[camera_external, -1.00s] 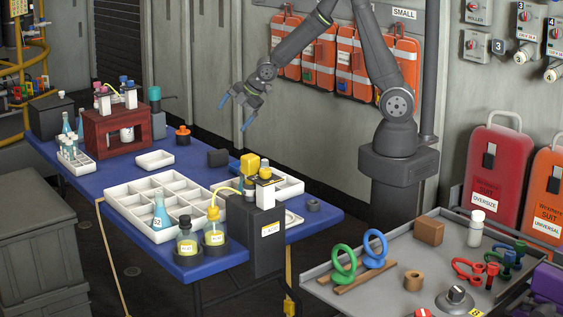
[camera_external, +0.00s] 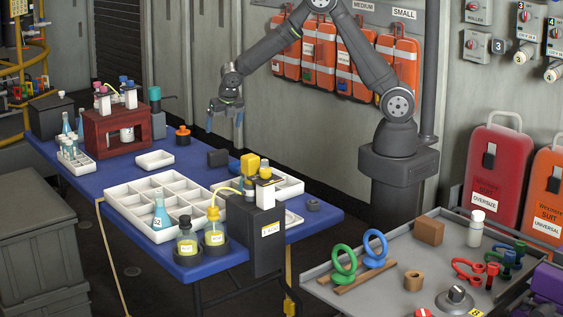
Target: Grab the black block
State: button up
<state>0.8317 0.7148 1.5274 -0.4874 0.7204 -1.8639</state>
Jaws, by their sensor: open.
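The black block (camera_external: 217,158) is a small dark block standing on the blue table (camera_external: 236,259), behind the white trays and left of a yellow-topped item. My gripper (camera_external: 224,120) hangs above the block with its fingers pointing down. Its blue-tipped jaws are apart, and nothing shows between them. There is a clear gap between the fingertips and the block.
Near the block are a small white tray (camera_external: 155,160), an orange-topped black container (camera_external: 182,135) and a yellow-topped item (camera_external: 250,164). A large compartment tray (camera_external: 117,205) with a flask lies in front. Bare blue table surrounds the block's left side.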

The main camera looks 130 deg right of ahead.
aim_at(218, 151)
jog(key=x, duration=0.9)
jog(key=shift+d+f, duration=0.1)
jog(key=shift+f, duration=0.25)
jog(key=shift+w+x, duration=0.15)
jog(key=shift+x, duration=1.2)
jog(key=shift+w+x, duration=0.15)
jog(key=shift+x, duration=1.15)
jog(key=shift+f, duration=0.1)
jog(key=c, duration=1.1)
